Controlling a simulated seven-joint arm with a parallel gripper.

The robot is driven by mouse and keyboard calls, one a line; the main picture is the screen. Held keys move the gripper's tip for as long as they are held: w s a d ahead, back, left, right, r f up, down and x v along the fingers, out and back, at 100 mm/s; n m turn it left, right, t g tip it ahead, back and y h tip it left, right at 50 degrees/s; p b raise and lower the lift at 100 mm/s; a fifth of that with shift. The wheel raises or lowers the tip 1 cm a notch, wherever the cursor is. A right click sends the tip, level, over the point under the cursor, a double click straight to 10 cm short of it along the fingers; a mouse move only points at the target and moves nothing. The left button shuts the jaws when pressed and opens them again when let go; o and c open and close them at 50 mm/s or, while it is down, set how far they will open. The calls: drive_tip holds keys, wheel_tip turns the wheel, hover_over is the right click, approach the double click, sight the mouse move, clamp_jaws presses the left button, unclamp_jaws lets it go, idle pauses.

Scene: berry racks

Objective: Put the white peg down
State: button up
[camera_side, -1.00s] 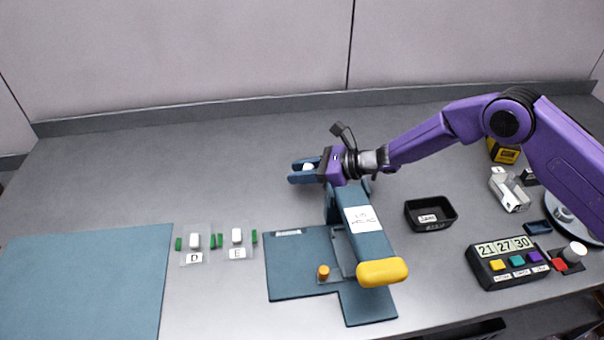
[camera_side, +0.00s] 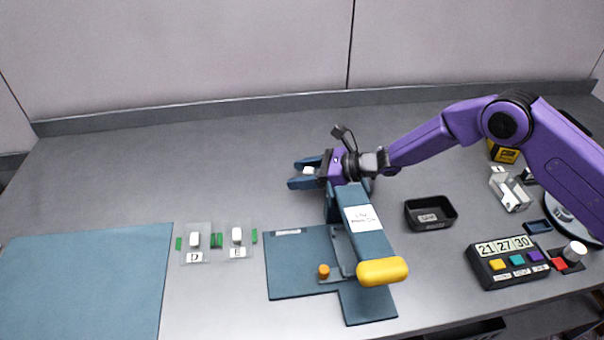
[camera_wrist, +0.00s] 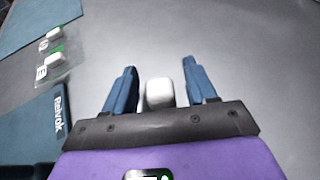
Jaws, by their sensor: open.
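The white peg (camera_side: 308,171) is between the two blue fingers of my gripper (camera_side: 297,174), over the bare grey table behind the press-like stand. In the wrist view the peg (camera_wrist: 159,93) lies between the fingers of my gripper (camera_wrist: 160,68), with a gap on each side. The fingers are open and do not appear to touch it. The peg appears to rest on the table, though its underside is hidden.
A blue stand with a yellow handle (camera_side: 382,271) is close in front of my gripper. Two more white blocks (camera_side: 195,239) (camera_side: 237,235) sit by labels D and E. A black tray (camera_side: 430,225) is to the right. The table left of my gripper is clear.

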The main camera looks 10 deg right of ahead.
drive_tip(key=shift+s+d+r, duration=0.1)
drive_tip(key=shift+d+r, duration=0.05)
drive_tip(key=shift+d, duration=0.3)
drive_tip(key=shift+v, duration=1.05)
wheel_tip(320, 180, up, 7)
drive_tip(key=shift+a, duration=0.15)
